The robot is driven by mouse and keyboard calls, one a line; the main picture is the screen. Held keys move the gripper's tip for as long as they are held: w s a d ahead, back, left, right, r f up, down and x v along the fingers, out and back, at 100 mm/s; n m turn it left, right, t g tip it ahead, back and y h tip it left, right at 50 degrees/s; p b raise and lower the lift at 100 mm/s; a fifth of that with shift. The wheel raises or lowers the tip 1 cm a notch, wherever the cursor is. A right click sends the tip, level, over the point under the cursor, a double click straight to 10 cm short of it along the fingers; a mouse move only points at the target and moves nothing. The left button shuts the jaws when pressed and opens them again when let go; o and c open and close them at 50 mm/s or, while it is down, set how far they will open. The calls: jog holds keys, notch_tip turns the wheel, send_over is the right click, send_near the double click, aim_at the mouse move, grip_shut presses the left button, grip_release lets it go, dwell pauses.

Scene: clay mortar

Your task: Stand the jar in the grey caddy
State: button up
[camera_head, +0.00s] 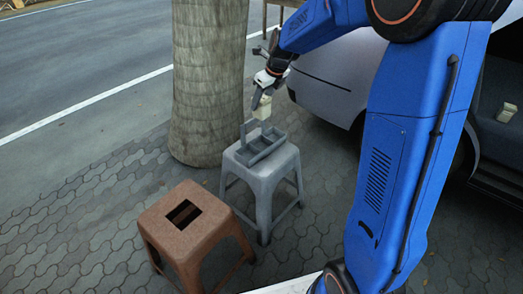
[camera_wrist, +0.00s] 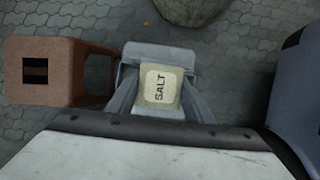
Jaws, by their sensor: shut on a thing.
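My gripper (camera_head: 263,98) is shut on a small cream jar (camera_head: 262,109), which hangs roughly upright below it. In the wrist view the jar hides much of the caddy.
A brown stool (camera_head: 196,228) with a square hole in its seat stands to the left of the grey stool. A tree trunk (camera_head: 208,80) rises close behind. A silver car (camera_head: 325,80) is behind to the right. A small pale object (camera_head: 506,112) shows at the far right.

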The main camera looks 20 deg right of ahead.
jog(key=shift+w+f+m, duration=0.1)
jog(key=shift+f+m, duration=0.1)
jog(key=shift+m, duration=0.1)
send_over(261, 149)
notch_tip(261, 149, down, 18)
jog(key=shift+d+r, duration=0.1)
jog(key=shift+r, duration=0.1)
dwell(0.3)
jog(key=o, duration=1.2)
jog(key=shift+f, duration=0.1)
jog(key=v, duration=1.2)
jog(key=shift+s, duration=0.25)
